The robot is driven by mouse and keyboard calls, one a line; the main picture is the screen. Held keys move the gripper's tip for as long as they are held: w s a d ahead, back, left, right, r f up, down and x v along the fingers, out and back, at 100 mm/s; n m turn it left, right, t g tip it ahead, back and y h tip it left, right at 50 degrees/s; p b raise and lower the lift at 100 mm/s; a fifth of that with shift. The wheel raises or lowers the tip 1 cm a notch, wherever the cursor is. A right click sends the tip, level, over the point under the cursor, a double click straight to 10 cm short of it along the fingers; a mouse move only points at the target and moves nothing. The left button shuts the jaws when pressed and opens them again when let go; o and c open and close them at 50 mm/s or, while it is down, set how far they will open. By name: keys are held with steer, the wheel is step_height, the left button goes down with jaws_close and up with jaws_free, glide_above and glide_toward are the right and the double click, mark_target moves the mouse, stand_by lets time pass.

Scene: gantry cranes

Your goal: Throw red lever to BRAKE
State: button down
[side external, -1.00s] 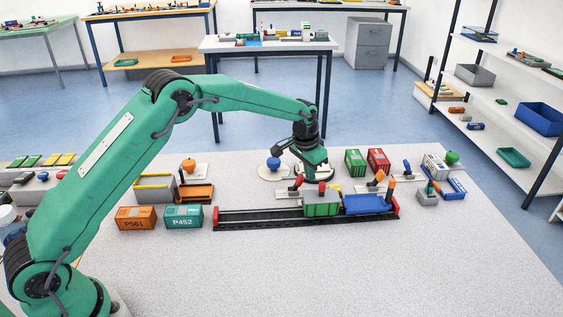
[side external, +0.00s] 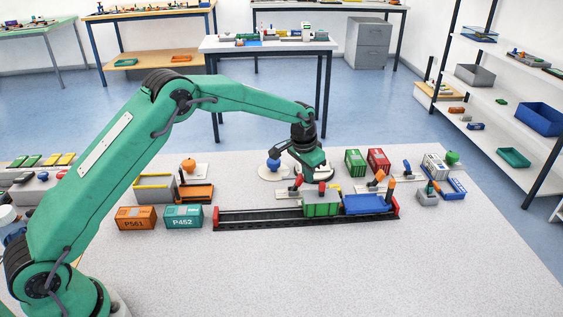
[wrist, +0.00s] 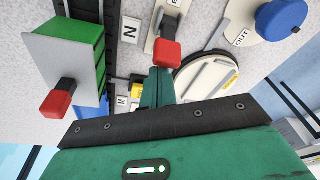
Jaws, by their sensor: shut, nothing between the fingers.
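The red lever has a red knob (wrist: 167,54) on a pale plate in the wrist view, with a partly cut-off label starting with B beyond it. In the side view its red knob (side external: 298,180) stands to the left of my gripper (side external: 320,168). In the wrist view my gripper (wrist: 158,86) is shut and empty, its fingertips just below the knob in the picture. I cannot tell whether they touch it. A second red knob (wrist: 57,98) sits on the green wagon's grey end.
A round white dial (wrist: 206,75) lies beside my fingers. A blue knob (wrist: 280,18) stands by an OUT label. The green wagon (side external: 322,207) and blue wagon (side external: 367,204) stand on the track in front. Red and green containers stand to the right.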

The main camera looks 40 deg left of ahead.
mark_target(298, 178)
steer(key=shift+s+a, duration=1.05)
steer(key=shift+s, duration=0.05)
steer(key=shift+w+d, duration=0.2)
steer(key=shift+w, duration=0.05)
steer(key=shift+w+d, duration=0.2)
stand_by(0.4)
